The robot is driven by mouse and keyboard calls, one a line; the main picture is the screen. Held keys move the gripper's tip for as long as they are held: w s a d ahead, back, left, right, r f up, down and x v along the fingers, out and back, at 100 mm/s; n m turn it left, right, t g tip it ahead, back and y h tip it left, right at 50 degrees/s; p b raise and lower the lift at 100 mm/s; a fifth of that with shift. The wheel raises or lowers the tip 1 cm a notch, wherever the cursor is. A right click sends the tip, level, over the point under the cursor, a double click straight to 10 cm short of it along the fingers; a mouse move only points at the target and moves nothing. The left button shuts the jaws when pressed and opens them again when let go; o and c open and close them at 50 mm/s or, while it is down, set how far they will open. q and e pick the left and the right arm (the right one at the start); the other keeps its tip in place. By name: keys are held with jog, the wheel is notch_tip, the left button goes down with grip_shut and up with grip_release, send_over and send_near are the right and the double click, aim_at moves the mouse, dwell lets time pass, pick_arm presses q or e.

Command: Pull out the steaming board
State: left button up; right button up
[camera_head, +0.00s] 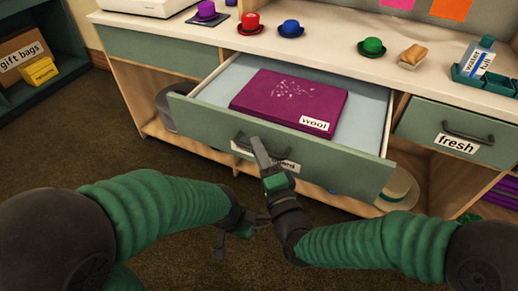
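A green-fronted drawer (330,163) in the middle of the counter stands pulled out. Its front label (291,167) is partly hidden by my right gripper; only the end of the word shows. A flat maroon board (270,97) with a pale pattern and a "wool" label lies inside the drawer. My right gripper (261,152) is at the dark drawer handle (241,138), overlapping it in view; whether its fingers are closed on it cannot be told. My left gripper (240,236) is low in front of the drawer, fingers apart and empty.
Small purple, red, blue and green hats (372,47) stand on the white counter (325,37), with a brush (413,56) and a water bottle (479,57) at right. A shut "fresh" drawer (428,119) is at right. A straw hat (398,190) sits below. Floor at left is clear.

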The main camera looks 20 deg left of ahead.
jog(key=shift+r, duration=0.15)
jog(key=p+v, duration=0.2)
jog(key=v, duration=0.5)
jog(key=shift+s+d+f, duration=0.1)
jog(key=shift+f, duration=0.15)
jog(key=w+d+f+n+g+h+p, duration=0.1)
jog(key=w+d+f+n+g+h, duration=0.15)
jog(key=d+f+h, duration=0.4)
jog(key=w+d+f+n+g+h, duration=0.1)
jog(key=d+f+n+g+h, duration=0.25)
jog(key=d+f, duration=0.6)
jog(key=s+d+r+n+g+h, duration=0.1)
jog(key=s+d+g+h, duration=0.1)
jog(key=s+d, duration=0.5)
jog(key=s+d+n+g+h, duration=0.1)
jog(key=s+d+g, duration=0.2)
jog(key=d, duration=0.8)
notch_tip(320, 180, up, 38)
jog(key=p, duration=3.8)
jog(key=shift+s, duration=0.45)
